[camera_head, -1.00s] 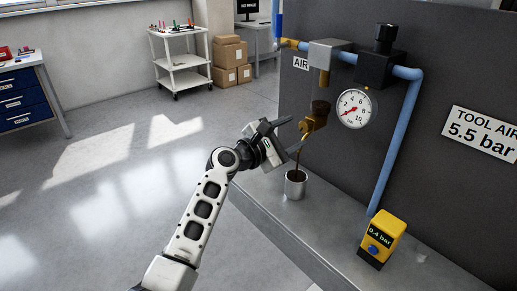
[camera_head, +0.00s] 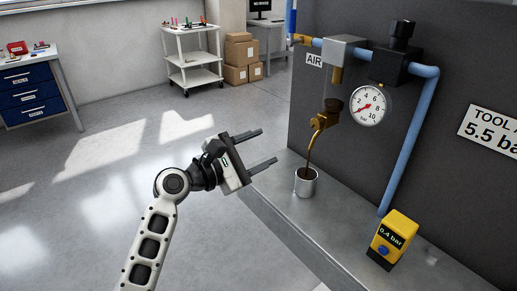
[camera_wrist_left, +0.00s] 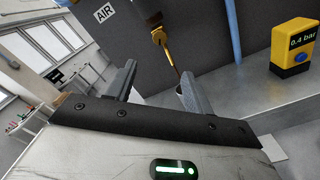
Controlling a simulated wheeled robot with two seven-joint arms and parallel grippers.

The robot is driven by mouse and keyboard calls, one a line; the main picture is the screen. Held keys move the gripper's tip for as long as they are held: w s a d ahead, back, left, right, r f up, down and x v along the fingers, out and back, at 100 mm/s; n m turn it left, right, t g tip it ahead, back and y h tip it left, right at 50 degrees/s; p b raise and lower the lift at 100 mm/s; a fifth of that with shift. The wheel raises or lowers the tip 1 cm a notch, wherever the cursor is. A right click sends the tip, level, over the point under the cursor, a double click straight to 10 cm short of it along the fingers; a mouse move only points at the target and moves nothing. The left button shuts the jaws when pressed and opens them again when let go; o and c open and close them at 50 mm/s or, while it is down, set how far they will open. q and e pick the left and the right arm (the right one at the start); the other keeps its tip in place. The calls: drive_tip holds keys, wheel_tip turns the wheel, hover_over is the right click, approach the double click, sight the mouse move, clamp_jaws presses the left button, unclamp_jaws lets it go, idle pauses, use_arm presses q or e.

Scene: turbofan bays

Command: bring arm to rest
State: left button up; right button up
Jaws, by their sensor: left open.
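My left gripper (camera_head: 262,149) is open and empty, held in the air to the left of the bench edge. Its two fingers point right, apart from the brass drain valve (camera_head: 322,121). Brown liquid runs from that valve into a metal cup (camera_head: 306,182) on the bench. In the left wrist view the open fingers (camera_wrist_left: 157,88) frame the valve (camera_wrist_left: 160,36) and its stream, and the right finger partly hides the cup. My right gripper is not in view.
A grey bench (camera_head: 345,230) carries a yellow meter (camera_head: 391,240) reading 0.4 bar. A blue pipe (camera_head: 408,140), a pressure gauge (camera_head: 369,106) and a black regulator (camera_head: 396,66) are at the grey panel. Open floor lies left; a white trolley (camera_head: 192,57) stands farther back.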

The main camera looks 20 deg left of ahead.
use_arm(q)
drive_tip(key=s+f+m+g+y, duration=0.1)
drive_tip(key=s+f+m+y, duration=0.25)
drive_tip(key=f, duration=0.55)
drive_tip(key=s+f+m+g+y, duration=0.1)
drive_tip(key=s+f+m+y, duration=0.1)
drive_tip(key=s+f+m, duration=0.5)
drive_tip(key=s+f+m+g+y, duration=0.2)
drive_tip(key=s+f+m, duration=1)
drive_tip(key=s+f, duration=0.1)
drive_tip(key=shift+s+g, duration=0.3)
drive_tip(key=shift+s, duration=0.45)
